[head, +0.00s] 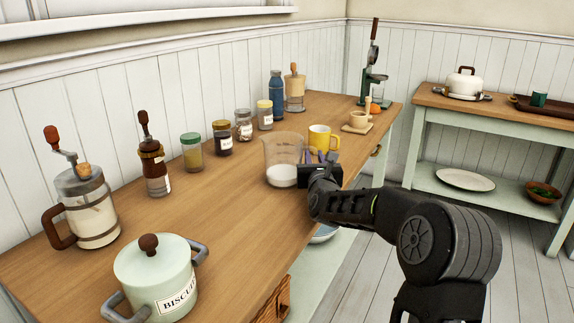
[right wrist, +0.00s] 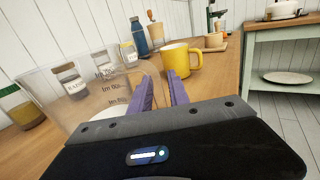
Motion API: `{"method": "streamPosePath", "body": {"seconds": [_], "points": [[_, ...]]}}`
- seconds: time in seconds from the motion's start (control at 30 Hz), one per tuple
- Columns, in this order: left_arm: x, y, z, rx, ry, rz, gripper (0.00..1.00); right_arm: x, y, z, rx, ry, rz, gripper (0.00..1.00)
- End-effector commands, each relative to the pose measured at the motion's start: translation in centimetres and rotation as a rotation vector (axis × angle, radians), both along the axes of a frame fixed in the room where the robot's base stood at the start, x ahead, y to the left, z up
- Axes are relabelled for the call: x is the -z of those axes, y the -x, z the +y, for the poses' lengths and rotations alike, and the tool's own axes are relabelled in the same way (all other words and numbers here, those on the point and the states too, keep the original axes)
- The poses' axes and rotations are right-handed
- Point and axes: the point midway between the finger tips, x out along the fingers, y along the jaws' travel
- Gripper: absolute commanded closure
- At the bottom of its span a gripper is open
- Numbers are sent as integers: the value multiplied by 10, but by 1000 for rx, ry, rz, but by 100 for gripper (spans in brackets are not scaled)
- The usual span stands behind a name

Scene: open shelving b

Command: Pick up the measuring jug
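The measuring jug (head: 283,152) is a clear, upright vessel with white contents at the bottom, standing on the wooden counter. In the right wrist view the jug (right wrist: 85,95) fills the left side, with dark markings on its wall. My right gripper (head: 320,156) is just right of the jug, low by the counter. My left gripper is not in view.
A yellow mug (head: 322,138) stands just beyond the right gripper. Several jars, a blue bottle (head: 276,86) and grinders line the wall behind the jug. A biscuit pot (head: 155,278) stands at the near left. Bare counter (head: 225,205) lies left of the jug.

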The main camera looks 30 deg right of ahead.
Motion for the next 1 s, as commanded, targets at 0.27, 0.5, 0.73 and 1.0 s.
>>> {"method": "streamPosePath", "body": {"seconds": [0.27, 0.5, 0.73, 1.0], "points": [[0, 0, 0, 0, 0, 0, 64, 0, 0, 0, 0, 0, 0, 78], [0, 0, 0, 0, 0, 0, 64, 0, 0, 0, 0, 0, 0, 87], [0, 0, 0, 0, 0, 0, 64, 0, 0, 0, 0, 0, 0, 100], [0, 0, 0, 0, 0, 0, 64, 0, 0, 0, 0, 0, 0, 100]]}}
